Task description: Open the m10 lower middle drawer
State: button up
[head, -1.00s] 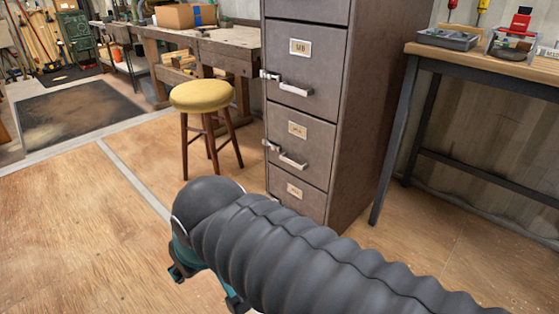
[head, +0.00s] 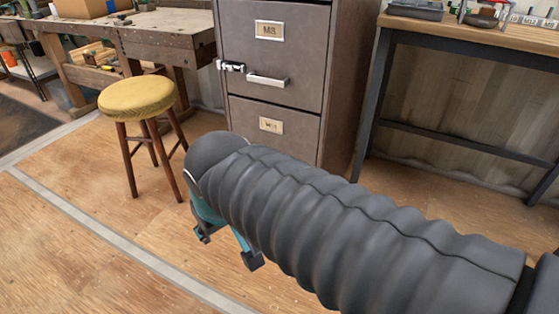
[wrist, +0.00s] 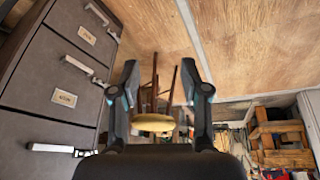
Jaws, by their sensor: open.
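A grey filing cabinet (head: 295,60) stands in the upper middle of the head view, and on the left of the wrist view (wrist: 35,75). Its visible drawers look shut. The upper drawer in the head view has a label (head: 269,30) reading like M8 or M9, and a bar handle (head: 267,79). The label below (head: 271,125) is too blurred to read, so I cannot tell which drawer is m10. My arm hides the cabinet's lower part. The wrist view shows several handles, one (wrist: 77,65) near my left finger. My gripper (head: 228,248) is open and empty, apart from the cabinet.
A yellow stool (head: 137,97) stands left of the cabinet, and shows beyond my fingers in the wrist view (wrist: 153,122). A workbench (head: 120,40) is behind it. A table (head: 470,40) with trays stands right of the cabinet. The wooden floor (head: 90,240) at left front is clear.

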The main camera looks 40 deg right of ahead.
jog(key=w+d+f+m+g+h+b, duration=0.1)
jog(key=w+d+f+g+h, duration=0.35)
jog(key=w+d, duration=0.3)
jog(key=w+d+f+m+g+h+b, duration=0.1)
jog(key=w+d+f+g+h, duration=0.2)
jog(key=w+d+f+h, duration=0.35)
jog(key=w+d+f+n+t+h+b, duration=0.25)
jog(key=w+d+f+h, duration=0.4)
jog(key=w+f, duration=0.65)
jog(key=d, duration=0.4)
jog(key=w+d+r, duration=0.1)
jog(key=d, duration=0.4)
jog(key=d+p, duration=0.1)
jog(key=d, duration=0.4)
jog(key=shift+w+d+r, duration=0.15)
jog(key=shift+d, duration=0.1)
grip_shut()
